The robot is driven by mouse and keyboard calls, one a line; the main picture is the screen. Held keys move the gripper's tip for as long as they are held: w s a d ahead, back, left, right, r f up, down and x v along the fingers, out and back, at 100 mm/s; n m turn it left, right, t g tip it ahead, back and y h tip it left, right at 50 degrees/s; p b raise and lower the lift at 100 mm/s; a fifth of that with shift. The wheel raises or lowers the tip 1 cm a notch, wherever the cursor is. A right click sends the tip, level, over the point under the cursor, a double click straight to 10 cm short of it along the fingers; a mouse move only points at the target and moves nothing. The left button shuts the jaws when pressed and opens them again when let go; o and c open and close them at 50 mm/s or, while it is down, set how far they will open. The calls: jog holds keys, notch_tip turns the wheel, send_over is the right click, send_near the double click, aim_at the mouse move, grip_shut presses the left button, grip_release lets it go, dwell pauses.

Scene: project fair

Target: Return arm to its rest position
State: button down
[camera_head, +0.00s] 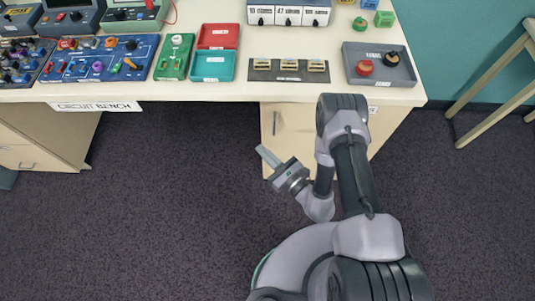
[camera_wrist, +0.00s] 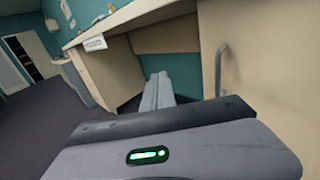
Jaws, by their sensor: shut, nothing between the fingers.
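My arm is folded in front of the bench in the head view. My gripper (camera_head: 262,151) hangs in front of the bench's pale cabinet, below the tabletop's front edge, and points up and to the left. Its fingers are together with nothing between them. In the wrist view the gripper fingers (camera_wrist: 157,82) also show closed, with the cabinet close on the right. The bench (camera_head: 215,95) carries a sign reading "CIRCUIT BENCH" on its front.
On the bench are a blue board (camera_head: 110,58), a red tray (camera_head: 219,36), a teal tray (camera_head: 213,66) and a grey tray (camera_head: 405,78) holding a red and a black part. A cabinet handle (camera_head: 274,123) is near my gripper. The dark floor (camera_head: 150,220) at left is clear.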

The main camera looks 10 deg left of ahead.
jog(key=s+a+r+n+g+y, duration=0.1)
jog(key=a+r+n+g+y, duration=0.25)
jog(key=r, duration=0.65)
jog(key=a+r+n+g+y, duration=0.25)
jog(key=r+n+g, duration=0.25)
jog(key=r, duration=0.4)
jog(key=s+d+r+n+g+h, duration=0.1)
jog(key=s+r+n+g+h, duration=0.2)
jog(key=s+r+n+g, duration=0.65)
jog(key=s+d+r+n+t+h, duration=0.4)
jog(key=s+d+r+h, duration=0.15)
jog(key=d+h, duration=0.45)
jog(key=d+r+t+h, duration=0.4)
jog(key=d+t, duration=0.4)
jog(key=d, duration=0.4)
jog(key=shift+w+r+h, duration=0.3)
jog(key=shift+w+r, duration=0.1)
jog(key=shift+r, duration=0.15)
